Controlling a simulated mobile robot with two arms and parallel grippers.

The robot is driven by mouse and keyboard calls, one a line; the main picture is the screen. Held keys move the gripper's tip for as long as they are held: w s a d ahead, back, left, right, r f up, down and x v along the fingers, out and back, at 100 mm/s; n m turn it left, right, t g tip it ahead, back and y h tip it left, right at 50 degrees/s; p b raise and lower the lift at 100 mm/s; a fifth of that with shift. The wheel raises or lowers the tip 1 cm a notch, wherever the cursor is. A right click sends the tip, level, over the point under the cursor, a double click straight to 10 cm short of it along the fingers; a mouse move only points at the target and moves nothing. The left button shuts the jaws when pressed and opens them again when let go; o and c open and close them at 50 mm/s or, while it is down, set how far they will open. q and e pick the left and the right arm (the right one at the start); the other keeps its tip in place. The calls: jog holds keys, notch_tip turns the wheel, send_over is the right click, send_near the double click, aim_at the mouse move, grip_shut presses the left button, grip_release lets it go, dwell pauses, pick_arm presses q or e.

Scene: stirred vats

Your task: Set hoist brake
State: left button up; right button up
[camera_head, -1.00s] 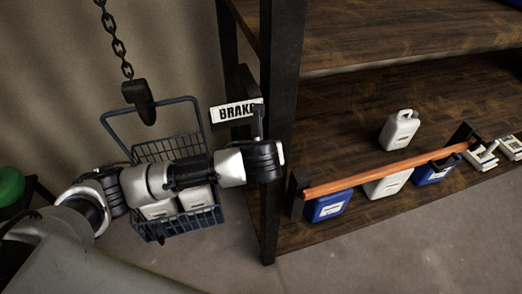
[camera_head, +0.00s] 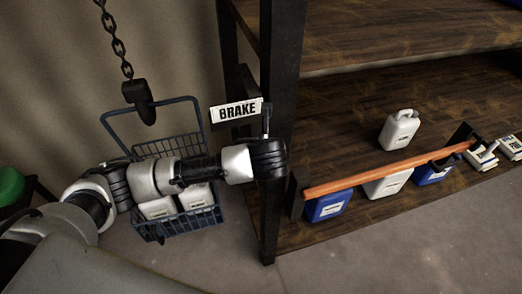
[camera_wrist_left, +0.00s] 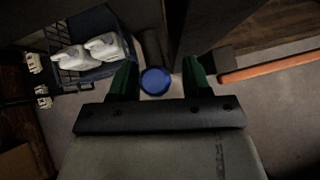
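The white plate marked BRAKE (camera_head: 236,111) is fixed beside the dark shelf post in the head view. A thin upright lever (camera_head: 265,121) stands at its right end, its lower part hidden behind my left wrist. My left gripper (camera_wrist_left: 160,70) shows two green fingers spread apart in the wrist view. A round blue thing (camera_wrist_left: 155,81) shows between them; I cannot tell whether it belongs to the lever or whether they touch it. In the head view the arm's end lies just below the lever, fingers hidden. My right gripper is not in view.
A dark wire basket (camera_head: 180,222) with white canisters hangs from a chain hook (camera_head: 139,101) behind my left arm. The shelf (camera_head: 345,115) at right holds white and blue jugs behind an orange bar (camera_head: 390,171). The floor in front is clear.

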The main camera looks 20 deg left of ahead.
pick_arm(q)
jog(key=shift+r, duration=0.1)
jog(key=v, duration=1)
jog(key=shift+s+r, duration=0.25)
jog(key=shift+d, duration=0.15)
